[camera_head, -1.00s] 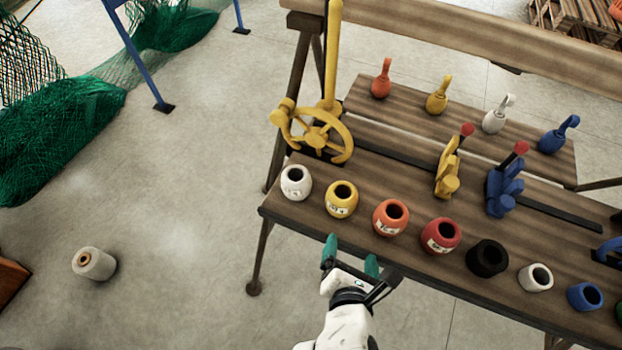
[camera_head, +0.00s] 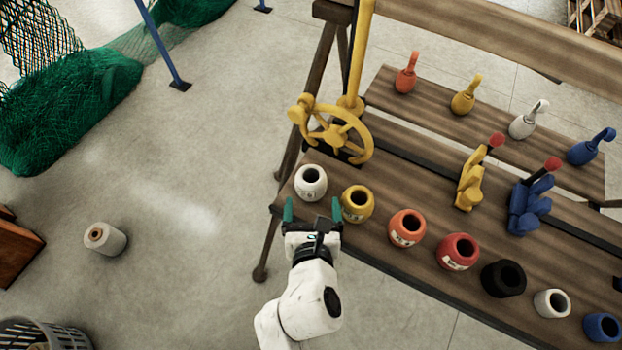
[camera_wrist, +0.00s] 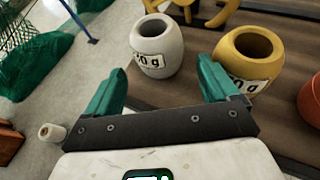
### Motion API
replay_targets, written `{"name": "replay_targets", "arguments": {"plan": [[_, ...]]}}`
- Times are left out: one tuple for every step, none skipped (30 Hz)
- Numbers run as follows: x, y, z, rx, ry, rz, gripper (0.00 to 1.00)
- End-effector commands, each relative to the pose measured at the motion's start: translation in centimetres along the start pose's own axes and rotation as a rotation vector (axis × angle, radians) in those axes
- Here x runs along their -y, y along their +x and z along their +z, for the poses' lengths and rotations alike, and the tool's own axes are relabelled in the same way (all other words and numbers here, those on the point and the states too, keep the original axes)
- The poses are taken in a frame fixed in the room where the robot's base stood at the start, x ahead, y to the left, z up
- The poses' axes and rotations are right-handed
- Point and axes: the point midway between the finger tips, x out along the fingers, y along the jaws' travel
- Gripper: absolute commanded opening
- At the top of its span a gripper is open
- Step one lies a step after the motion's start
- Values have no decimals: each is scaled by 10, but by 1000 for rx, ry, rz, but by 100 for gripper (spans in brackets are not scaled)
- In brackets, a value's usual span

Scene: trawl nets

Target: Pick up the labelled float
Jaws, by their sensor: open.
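Several barrel-shaped floats with round holes on top stand in a row along the front of the wooden bench. The white float (camera_head: 311,183) is at the row's left end, and the yellow float (camera_head: 357,204) is to its right. Orange (camera_head: 407,228) and red (camera_head: 458,252) floats follow; these also bear labels. In the wrist view the white float (camera_wrist: 156,46) and yellow float (camera_wrist: 248,60) carry labels ending in "0 g", partly cut off or covered. My gripper (camera_head: 313,209), with green fingers, is open and empty, just in front of the white float.
A black float (camera_head: 503,278), a smaller white one (camera_head: 551,303) and a blue one (camera_head: 602,327) continue the row rightward. A yellow handwheel (camera_head: 335,132) stands behind the white float. Yellow (camera_head: 471,183) and blue (camera_head: 530,205) levers are farther back.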

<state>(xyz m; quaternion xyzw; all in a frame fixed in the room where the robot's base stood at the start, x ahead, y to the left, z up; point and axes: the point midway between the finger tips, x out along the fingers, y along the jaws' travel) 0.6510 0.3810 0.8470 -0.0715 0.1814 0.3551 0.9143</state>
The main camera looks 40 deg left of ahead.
Motion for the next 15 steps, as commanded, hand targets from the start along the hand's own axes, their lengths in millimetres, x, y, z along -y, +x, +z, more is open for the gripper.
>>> {"name": "replay_targets", "arguments": {"plan": [[0,9,-1,1,-1,0,88],[0,12,0,1,-1,0,88],[0,16,0,1,-1,0,88],[0,19,0,1,0,0,88],[0,20,0,1,0,0,88],[0,22,0,1,1,0,88],[0,24,0,0,1,0,88],[0,25,0,0,1,0,88],[0,29,0,1,1,0,88],[0,32,0,1,2,0,88],[-1,36,0,1,1,0,88],[-1,42,0,1,0,-1,88],[-2,47,0,1,0,0,88],[-2,51,0,1,0,0,88],[-3,57,1,1,1,-1,88]]}}
